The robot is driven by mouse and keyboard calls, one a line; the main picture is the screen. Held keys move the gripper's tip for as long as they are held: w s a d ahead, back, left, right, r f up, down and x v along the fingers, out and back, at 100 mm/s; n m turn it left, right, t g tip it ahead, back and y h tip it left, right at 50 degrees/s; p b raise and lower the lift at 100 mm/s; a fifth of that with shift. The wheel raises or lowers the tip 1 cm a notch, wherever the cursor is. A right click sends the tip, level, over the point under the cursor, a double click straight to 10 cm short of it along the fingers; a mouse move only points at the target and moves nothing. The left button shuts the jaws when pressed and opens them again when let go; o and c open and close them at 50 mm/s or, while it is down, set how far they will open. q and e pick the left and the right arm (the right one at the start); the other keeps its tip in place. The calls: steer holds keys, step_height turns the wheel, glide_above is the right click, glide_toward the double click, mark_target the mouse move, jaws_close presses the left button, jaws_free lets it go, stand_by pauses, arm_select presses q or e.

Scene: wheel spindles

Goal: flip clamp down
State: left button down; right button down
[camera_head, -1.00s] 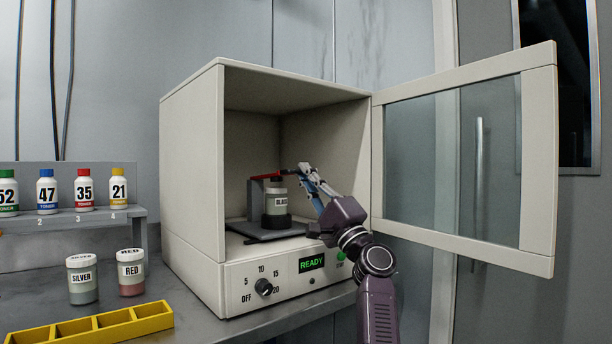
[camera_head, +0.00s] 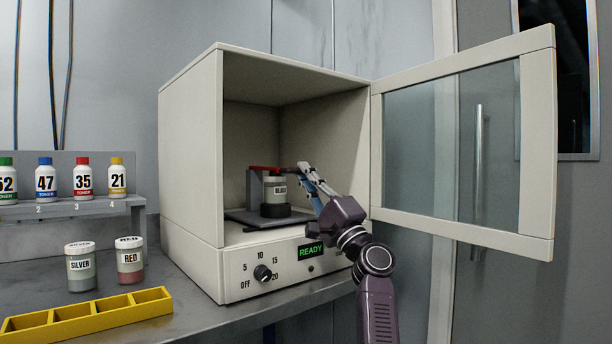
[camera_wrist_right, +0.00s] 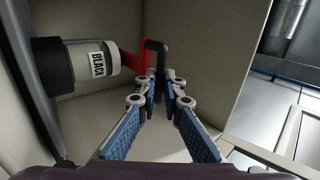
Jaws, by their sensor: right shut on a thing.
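The clamp has a red arm (camera_head: 262,168) that lies about level across the top of the jar labelled BLACK (camera_head: 274,188) inside the open cabinet. In the right wrist view the red arm (camera_wrist_right: 133,61) meets a black handle (camera_wrist_right: 155,52). My right gripper (camera_head: 303,171) reaches in from the right and is shut on the clamp's handle; its fingertips also show in the right wrist view (camera_wrist_right: 158,88). The jar stands upright in a dark holder on a grey plate (camera_head: 250,218). Whether the clamp presses on the lid is hard to tell. My left gripper is not in view.
The cabinet door (camera_head: 545,150) stands wide open to the right, beside my right arm. The cabinet's side wall (camera_head: 190,170) bounds the left. SILVER (camera_head: 80,268) and RED (camera_head: 130,262) jars, a yellow tray (camera_head: 90,318) and a toner rack (camera_head: 70,208) are left of it.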

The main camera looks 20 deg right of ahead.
steer(key=shift+w+a, duration=0.1)
steer(key=c, duration=2.3)
jaws_free()
steer(key=shift+f, duration=0.1)
steer(key=shift+c, duration=0.2)
steer(key=shift+w+a, duration=0.1)
steer(key=v, duration=1.2)
